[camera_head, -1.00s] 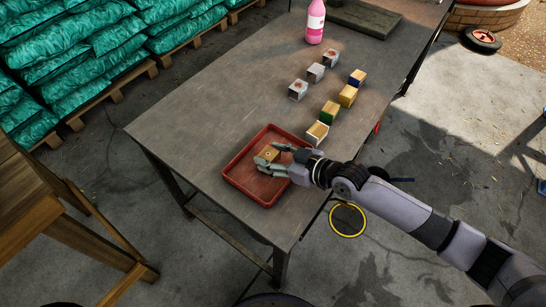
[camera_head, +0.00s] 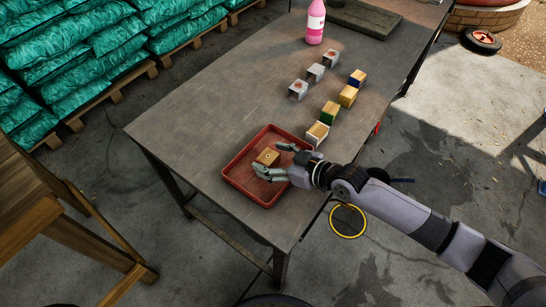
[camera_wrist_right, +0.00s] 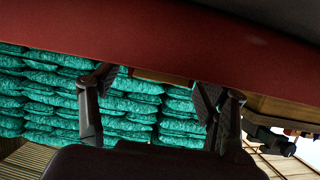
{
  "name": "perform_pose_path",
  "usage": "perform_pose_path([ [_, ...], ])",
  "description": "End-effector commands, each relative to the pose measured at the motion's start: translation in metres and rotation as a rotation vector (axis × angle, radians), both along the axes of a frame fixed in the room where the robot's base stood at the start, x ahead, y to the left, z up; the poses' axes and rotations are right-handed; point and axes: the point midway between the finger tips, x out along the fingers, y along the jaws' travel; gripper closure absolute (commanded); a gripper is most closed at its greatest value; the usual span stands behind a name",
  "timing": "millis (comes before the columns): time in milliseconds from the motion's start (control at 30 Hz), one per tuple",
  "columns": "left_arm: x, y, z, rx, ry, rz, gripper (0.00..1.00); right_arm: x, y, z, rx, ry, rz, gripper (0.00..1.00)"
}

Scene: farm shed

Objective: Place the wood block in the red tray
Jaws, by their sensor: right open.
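The wood block (camera_head: 268,157) lies in the red tray (camera_head: 240,188), near the middle of its floor. The tray sits at the near end of the grey table. My right gripper (camera_head: 273,159) is over the tray with its fingers spread, one on each side of the block's right end. A small gap shows between the fingers and the block. My left gripper is not in view.
Several small blocks stand in two rows beyond the tray, with a white-sided one (camera_head: 317,133) close to its far edge. A pink bottle (camera_head: 315,22) and a dark slab (camera_head: 365,18) are at the far end. The table's left half (camera_head: 195,120) is clear.

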Motion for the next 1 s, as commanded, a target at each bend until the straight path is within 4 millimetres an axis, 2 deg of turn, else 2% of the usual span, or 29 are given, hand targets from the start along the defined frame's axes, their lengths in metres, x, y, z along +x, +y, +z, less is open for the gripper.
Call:
perform_pose_path([
  [167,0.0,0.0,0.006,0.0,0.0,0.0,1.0,0.0,0.0,0.006,0.0,0.0,0.0,0.31],
  [267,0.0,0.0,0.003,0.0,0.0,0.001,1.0,-0.008,-0.012,0.008,-0.002,0.001,-0.001,0.31],
  [500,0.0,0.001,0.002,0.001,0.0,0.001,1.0,-0.037,-0.051,0.027,-0.005,0.002,-0.001,0.31],
  [700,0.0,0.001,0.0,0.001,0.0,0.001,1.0,-0.055,-0.078,0.041,-0.004,0.0,-0.001,0.31],
  [1000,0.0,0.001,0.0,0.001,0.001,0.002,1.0,-0.066,-0.09,0.049,0.001,0.001,0.0,0.31],
])
